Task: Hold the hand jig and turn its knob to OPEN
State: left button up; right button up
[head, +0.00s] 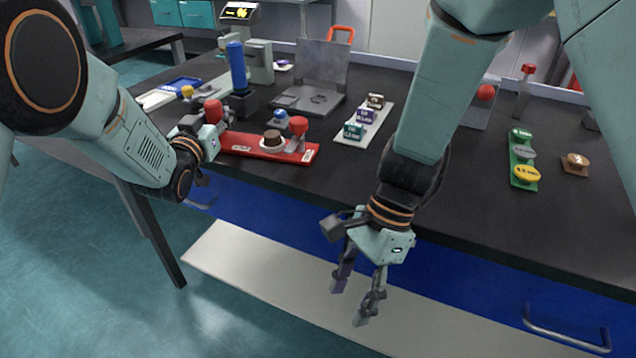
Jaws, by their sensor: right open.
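The hand jig (240,144) is a long red base at the left front of the black bench. A brown puck (272,138) on a white seat is at its middle, and a red ball knob (299,125) stands near its right end. Another red ball (213,111) shows at its left end, right by my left gripper (214,126). That gripper reaches the jig's left end; its fingers are mostly hidden, so I cannot tell whether they grip it. My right gripper (350,302) is open and empty, pointing down in front of the bench edge, apart from the jig.
Behind the jig are a blue-handled tool (237,68), a grey metal plate stand (322,68) and a white strip (367,122) with several labelled blocks. A green strip (522,160) with discs lies to the right. The bench's right front is clear. Blue drawers (480,270) are below.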

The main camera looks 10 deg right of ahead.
pick_arm(q)
jog(key=o, duration=0.5)
